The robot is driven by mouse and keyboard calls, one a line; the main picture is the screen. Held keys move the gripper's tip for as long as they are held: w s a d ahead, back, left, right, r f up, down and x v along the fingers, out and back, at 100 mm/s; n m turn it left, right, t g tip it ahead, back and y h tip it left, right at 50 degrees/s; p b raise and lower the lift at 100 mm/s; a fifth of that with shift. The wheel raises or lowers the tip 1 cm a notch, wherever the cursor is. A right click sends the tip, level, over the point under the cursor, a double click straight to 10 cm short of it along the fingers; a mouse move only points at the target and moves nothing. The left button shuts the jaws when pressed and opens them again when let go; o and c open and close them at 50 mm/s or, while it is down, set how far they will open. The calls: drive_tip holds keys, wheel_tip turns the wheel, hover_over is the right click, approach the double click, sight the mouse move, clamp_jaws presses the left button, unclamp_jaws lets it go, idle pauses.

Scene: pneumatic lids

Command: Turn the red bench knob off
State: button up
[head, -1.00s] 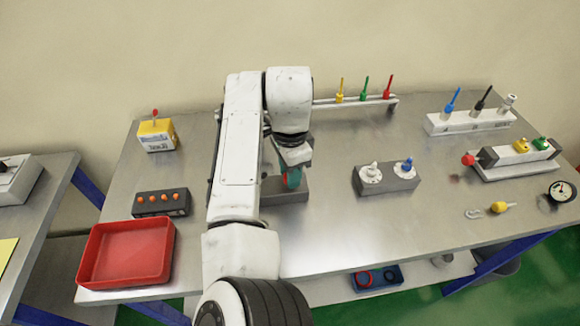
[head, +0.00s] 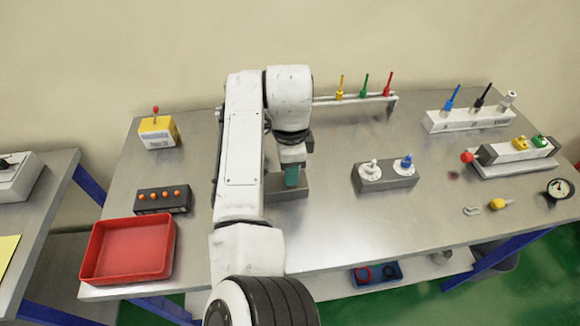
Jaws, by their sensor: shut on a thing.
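My gripper (head: 291,178), with teal at its end, points down over a grey block (head: 288,193) on the bench, near the middle. It is shut at the place where a bit of red showed earlier, which fits the red bench knob. The knob is now hidden behind the gripper, so I cannot see which way it is turned.
A block with white and blue knobs (head: 386,177) stands to the right. A red tray (head: 128,249) and a block with orange buttons (head: 163,201) lie left of my arm. A rail of coloured tools (head: 360,100) stands behind. Bare metal bench lies in front.

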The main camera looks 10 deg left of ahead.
drive_tip(key=o, duration=1.1)
drive_tip(key=shift+c, duration=0.2)
wheel_tip(320, 180, up, 11)
drive_tip(key=b, duration=0.1)
drive_tip(key=shift+f, duration=0.15)
